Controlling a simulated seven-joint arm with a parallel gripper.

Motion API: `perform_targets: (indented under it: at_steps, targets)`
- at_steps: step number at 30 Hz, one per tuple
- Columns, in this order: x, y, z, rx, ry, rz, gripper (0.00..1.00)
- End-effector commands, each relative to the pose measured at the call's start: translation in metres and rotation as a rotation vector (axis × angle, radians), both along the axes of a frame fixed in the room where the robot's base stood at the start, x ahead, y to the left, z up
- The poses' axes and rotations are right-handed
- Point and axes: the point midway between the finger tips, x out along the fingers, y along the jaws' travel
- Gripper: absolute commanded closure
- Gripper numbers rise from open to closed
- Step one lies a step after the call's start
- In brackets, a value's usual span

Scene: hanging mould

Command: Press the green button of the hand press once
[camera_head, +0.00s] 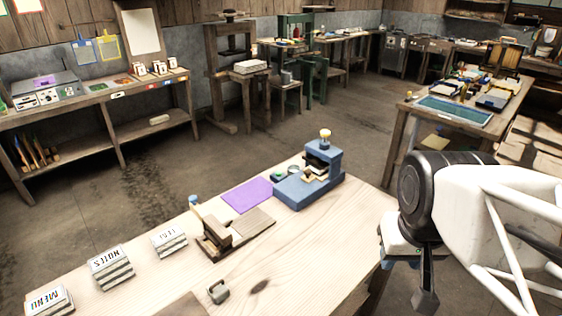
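The blue hand press (295,192) stands upright on the pale wooden table, right of the middle of the view. My gripper (425,300) hangs at the lower right, dark and pointing down, beyond the table's right edge. It is well apart from the press, to its right and nearer the camera. Its fingers are too unclear to show whether they are open.
A second table (398,135) with a teal screen stands behind my arm. The table's right front is mostly clear.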

Motion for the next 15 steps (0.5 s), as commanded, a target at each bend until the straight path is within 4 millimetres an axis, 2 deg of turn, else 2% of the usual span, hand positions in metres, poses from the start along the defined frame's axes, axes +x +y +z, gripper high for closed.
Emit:
perform_targets:
  at_steps: [1,7,15]
  targets:
    - [0.0000,0.0000,0.0000,0.000,0.000,0.000,0.70]
    - [0.0000,0.0000,0.0000,0.000,0.000,0.000,1.00]
    - [0.0000,0.0000,0.0000,0.000,0.000,0.000,1.00]
